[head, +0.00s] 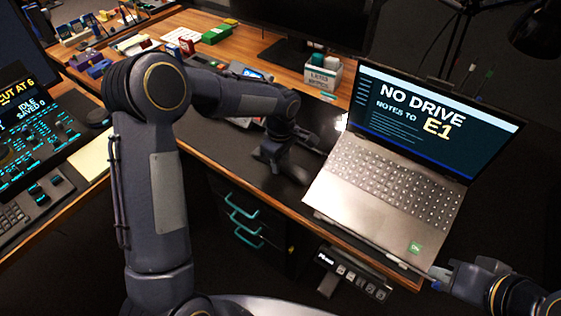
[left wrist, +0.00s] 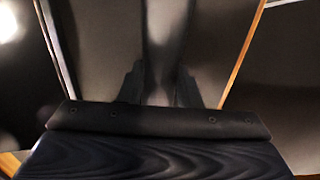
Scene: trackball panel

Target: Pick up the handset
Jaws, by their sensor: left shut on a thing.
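My left gripper (head: 285,162) is low over the dark desk mat, left of the laptop, in the head view. In the left wrist view, its two fingers (left wrist: 160,88) stand on either side of a long dark thing (left wrist: 167,40), which looks like the handset. The gripper is shut on it. In the head view my own wrist and the dark mat make the handset hard to pick out. My right gripper (head: 437,277) is at the lower right, by the laptop's front corner; its jaw opening is too small to tell.
An open laptop (head: 385,185) stands at the desk's front edge. A dark panel with several buttons (head: 355,275) hangs below that edge. A labelled box (head: 322,72) and a monitor (head: 300,30) stand behind. Drawers with teal handles (head: 243,215) are under the desk. A console (head: 40,125) is at the left.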

